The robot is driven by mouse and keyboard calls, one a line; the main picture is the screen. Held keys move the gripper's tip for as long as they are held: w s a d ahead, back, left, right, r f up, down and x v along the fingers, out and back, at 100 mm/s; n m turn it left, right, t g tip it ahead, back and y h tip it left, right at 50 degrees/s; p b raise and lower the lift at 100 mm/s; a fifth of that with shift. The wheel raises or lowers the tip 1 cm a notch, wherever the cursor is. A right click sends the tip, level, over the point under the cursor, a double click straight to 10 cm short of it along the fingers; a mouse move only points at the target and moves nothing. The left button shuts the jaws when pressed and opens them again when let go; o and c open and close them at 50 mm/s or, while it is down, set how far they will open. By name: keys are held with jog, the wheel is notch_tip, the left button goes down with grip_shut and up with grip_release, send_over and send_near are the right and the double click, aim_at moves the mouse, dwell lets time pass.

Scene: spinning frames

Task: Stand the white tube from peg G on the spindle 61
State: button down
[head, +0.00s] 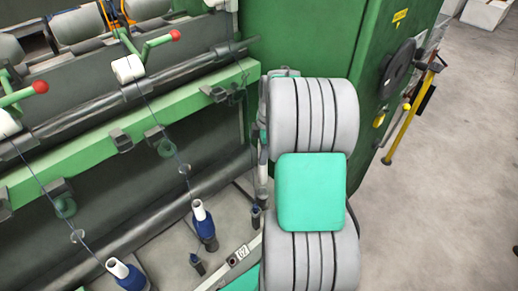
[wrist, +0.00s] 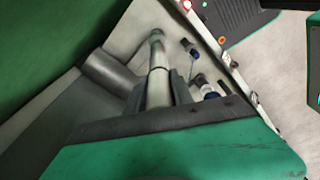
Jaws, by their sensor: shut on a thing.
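My gripper (wrist: 157,96) is shut on the white tube (wrist: 158,86), which stands out between the dark fingers in the wrist view. In the head view a pale upright piece that looks like this tube (head: 263,173) shows at the left edge of my arm; my gripper is mostly hidden there. A bare dark spindle (head: 256,217) stands just below it, apparently apart from it. Another bare spindle (head: 197,264) stands to the lower left. I cannot surely read the number on the rail plate (head: 238,255) or tell which spindle is 61. Peg G is not identifiable.
Blue-wound bobbins with white tube tops stand on the rail, one (head: 204,226) in the middle and one (head: 126,274) at lower left. A green beam (head: 130,140), dark rollers and thread guides lie behind. A green cabinet (head: 310,40) stands at the back.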

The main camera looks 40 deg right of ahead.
aim_at(262, 168)
jog(key=shift+f+b, duration=2.15)
jog(key=shift+f, duration=1.2)
jog(key=shift+f+b, duration=0.25)
jog(key=shift+b, duration=0.05)
jog(key=c, duration=1)
grip_release()
jog(key=r, duration=0.7)
jog(key=shift+s+d+r+b, duration=0.25)
jog(key=shift+d+r+b, duration=0.05)
jog(key=shift+d+r, duration=0.1)
